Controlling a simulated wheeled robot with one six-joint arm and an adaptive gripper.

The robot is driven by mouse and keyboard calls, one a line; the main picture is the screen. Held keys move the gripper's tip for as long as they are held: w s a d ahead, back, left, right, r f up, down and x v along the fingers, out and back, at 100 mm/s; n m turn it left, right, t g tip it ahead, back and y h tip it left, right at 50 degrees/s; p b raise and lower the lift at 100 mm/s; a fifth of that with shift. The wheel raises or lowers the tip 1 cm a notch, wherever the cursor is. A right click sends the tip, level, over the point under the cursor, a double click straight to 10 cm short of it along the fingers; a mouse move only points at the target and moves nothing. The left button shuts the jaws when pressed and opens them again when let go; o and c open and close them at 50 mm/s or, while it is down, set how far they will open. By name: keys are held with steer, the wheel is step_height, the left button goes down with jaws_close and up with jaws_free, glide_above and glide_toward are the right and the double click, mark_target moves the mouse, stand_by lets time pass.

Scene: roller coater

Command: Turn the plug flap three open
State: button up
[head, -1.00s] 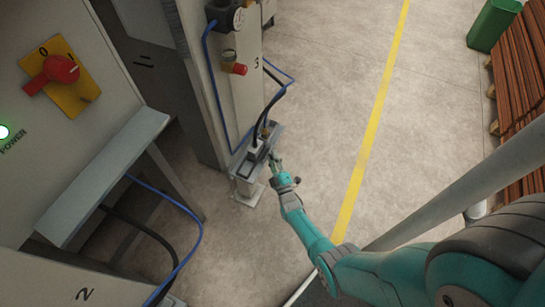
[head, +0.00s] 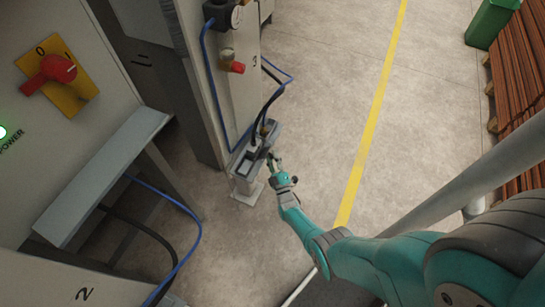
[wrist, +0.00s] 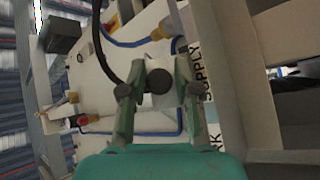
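A small grey socket box (head: 240,167) stands on a short post beside the column marked 3 in the head view. A black cable and a blue hose run down to it. The plug flap cannot be made out clearly there. My gripper (head: 273,163) is at the box's right side, close to it; contact cannot be told. In the wrist view my gripper (wrist: 159,92) has its two fingers apart. A dark round knob-like part (wrist: 158,80) shows between the fingertips, with a gap on each side. I cannot tell whether it belongs to the flap.
The column (head: 238,110) has a red knob (head: 236,67) on its side. A cabinet (head: 60,130) with a red switch (head: 58,68) and a grey ledge (head: 100,175) stands left. Clear floor with a yellow line (head: 372,125) lies right. A green bin (head: 490,22) stands far right.

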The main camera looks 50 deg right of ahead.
steer(key=shift+o, duration=0.7)
steer(key=shift+r+n, duration=0.15)
steer(key=shift+n, duration=0.15)
